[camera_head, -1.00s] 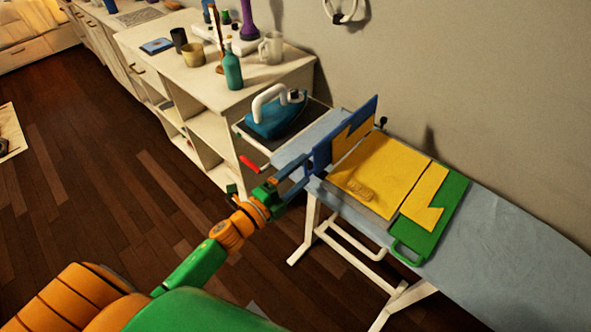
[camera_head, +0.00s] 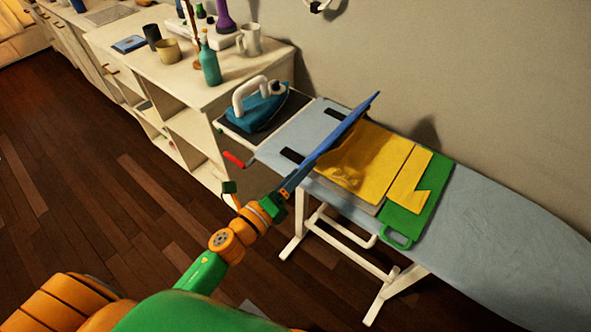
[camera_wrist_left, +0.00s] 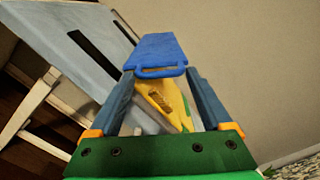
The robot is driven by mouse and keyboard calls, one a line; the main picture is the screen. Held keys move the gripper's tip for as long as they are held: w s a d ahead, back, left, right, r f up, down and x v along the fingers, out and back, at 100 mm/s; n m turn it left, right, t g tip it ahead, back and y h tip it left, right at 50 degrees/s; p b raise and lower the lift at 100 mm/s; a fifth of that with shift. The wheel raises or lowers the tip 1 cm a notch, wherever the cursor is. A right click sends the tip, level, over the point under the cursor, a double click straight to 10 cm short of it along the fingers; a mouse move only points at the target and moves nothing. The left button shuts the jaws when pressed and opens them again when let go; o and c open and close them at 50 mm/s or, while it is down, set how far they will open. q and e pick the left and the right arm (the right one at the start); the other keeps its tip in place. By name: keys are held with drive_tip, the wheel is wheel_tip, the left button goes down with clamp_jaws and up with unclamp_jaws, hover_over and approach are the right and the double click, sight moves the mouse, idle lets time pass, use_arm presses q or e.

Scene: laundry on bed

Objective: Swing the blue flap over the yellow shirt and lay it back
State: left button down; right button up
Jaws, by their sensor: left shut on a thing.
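The blue flap (camera_head: 345,130) is raised on edge and tilted to the right over the left part of the yellow shirt (camera_head: 366,162). The shirt lies on the folding board, its right part across the green flap (camera_head: 432,182). My left gripper (camera_head: 303,174) is at the near end of the blue flap, shut on it. In the left wrist view, the blue flap (camera_wrist_left: 157,50) has its handle end between my fingers (camera_wrist_left: 160,76), with the shirt (camera_wrist_left: 160,98) below. The shirt's left edge is hidden by the flap. My right gripper is not in view.
The ironing board (camera_head: 500,235) runs to the right, clear past the green flap. A blue iron (camera_head: 262,108) stands at its left end. Two black strips (camera_head: 292,155) lie on the board left of the flap. A cabinet with a teal bottle (camera_head: 210,64) and mugs stands behind left.

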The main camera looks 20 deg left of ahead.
use_arm(q)
drive_tip(key=shift+s+d+r, duration=0.1)
drive_tip(key=c, duration=1.5)
unclamp_jaws()
drive_tip(key=shift+s, duration=0.1)
drive_tip(key=o, duration=1.1)
drive_tip(key=shift+d, duration=0.15)
drive_tip(key=shift+c, duration=0.2)
drive_tip(key=o, duration=0.4)
drive_tip(key=b+v, duration=0.2)
drive_tip(key=v, duration=0.5)
drive_tip(key=shift+r, duration=0.1)
